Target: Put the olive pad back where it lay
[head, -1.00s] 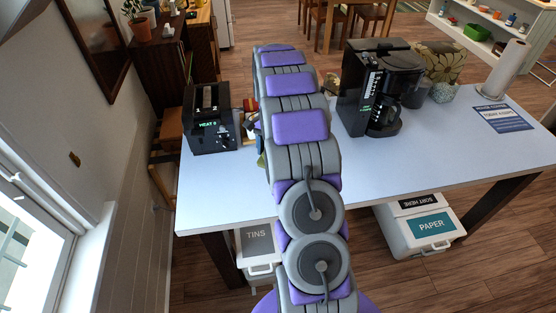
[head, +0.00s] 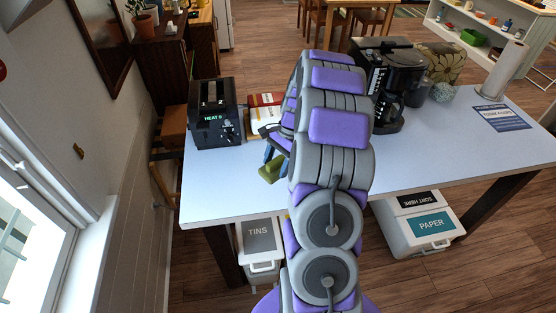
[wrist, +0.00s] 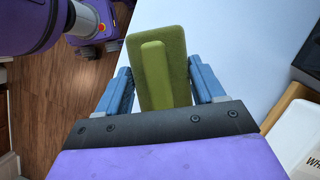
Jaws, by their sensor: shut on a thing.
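The olive pad (wrist: 172,45) has a lighter green raised grip (wrist: 155,76). My gripper (wrist: 162,84) is shut on the pad, with its blue fingers on either side. In the head view the pad (head: 270,170) hangs below my gripper (head: 276,148), near the front edge of the white-topped table (head: 235,185). I cannot tell whether the pad touches the tabletop. My arm hides part of the table behind it.
A black toaster (head: 214,115) stands at the table's left end. A white and red item (head: 264,112) lies beside it. A black coffee maker (head: 394,75) stands behind my arm. The bins marked TINS (head: 259,236) and PAPER (head: 432,223) sit below. The front-left tabletop is clear.

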